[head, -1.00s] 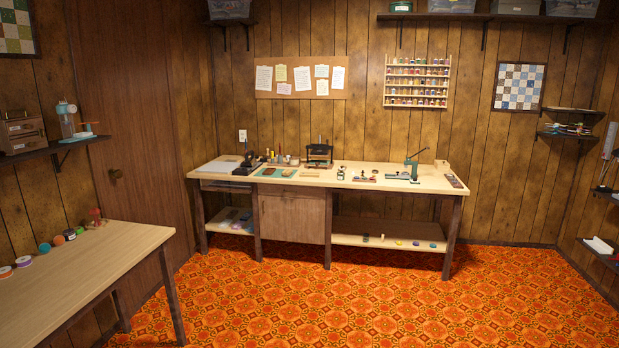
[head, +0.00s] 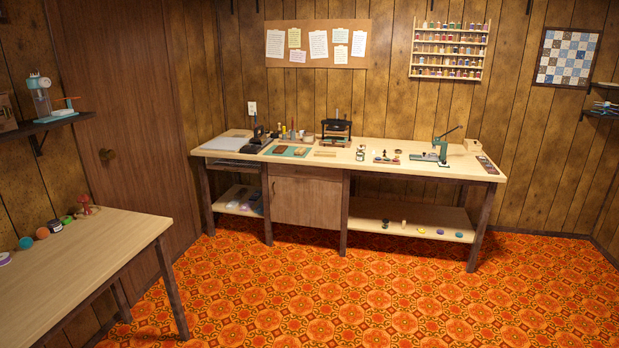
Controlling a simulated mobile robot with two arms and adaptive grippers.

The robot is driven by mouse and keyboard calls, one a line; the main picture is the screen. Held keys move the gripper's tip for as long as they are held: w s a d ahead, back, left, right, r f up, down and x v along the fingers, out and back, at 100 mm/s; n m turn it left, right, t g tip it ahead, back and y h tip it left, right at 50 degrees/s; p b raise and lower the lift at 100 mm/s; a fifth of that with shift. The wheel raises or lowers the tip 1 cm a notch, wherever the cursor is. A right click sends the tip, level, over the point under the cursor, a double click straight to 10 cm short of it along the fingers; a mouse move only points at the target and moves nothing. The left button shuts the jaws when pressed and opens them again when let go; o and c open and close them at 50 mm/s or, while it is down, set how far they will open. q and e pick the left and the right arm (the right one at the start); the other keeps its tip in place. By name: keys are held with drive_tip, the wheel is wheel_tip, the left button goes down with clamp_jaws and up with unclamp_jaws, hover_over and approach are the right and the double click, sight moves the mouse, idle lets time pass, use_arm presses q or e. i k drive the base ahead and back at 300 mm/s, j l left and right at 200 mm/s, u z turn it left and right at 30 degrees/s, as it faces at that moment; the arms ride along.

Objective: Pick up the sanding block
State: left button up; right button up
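A long workbench (head: 400,158) with a pale top stands against the far wall in the head view. On its left half, a green mat (head: 268,151) bears small brown blocks (head: 286,149). A pale flat wooden piece (head: 325,153) lies just right of the mat. These things are too small to tell which, if any, is the sanding block. Neither of my grippers is in view, and both are well away from the bench top that I see.
A pale table (head: 85,255) with several small round items juts in at the lower left. Open orange patterned floor (head: 330,290) lies before the bench. A black press (head: 336,131) and a green lever tool (head: 440,148) stand on the bench. A door (head: 120,130) is at the left.

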sight(300, 152)
drive_tip(key=i, duration=3.7)
drive_tip(key=i+z, duration=0.15)
drive_tip(key=i, duration=0.35)
drive_tip(key=i+j+z, duration=0.15)
drive_tip(key=i, duration=0.35)
drive_tip(key=i+j+z, duration=0.15)
drive_tip(key=i, duration=0.3)
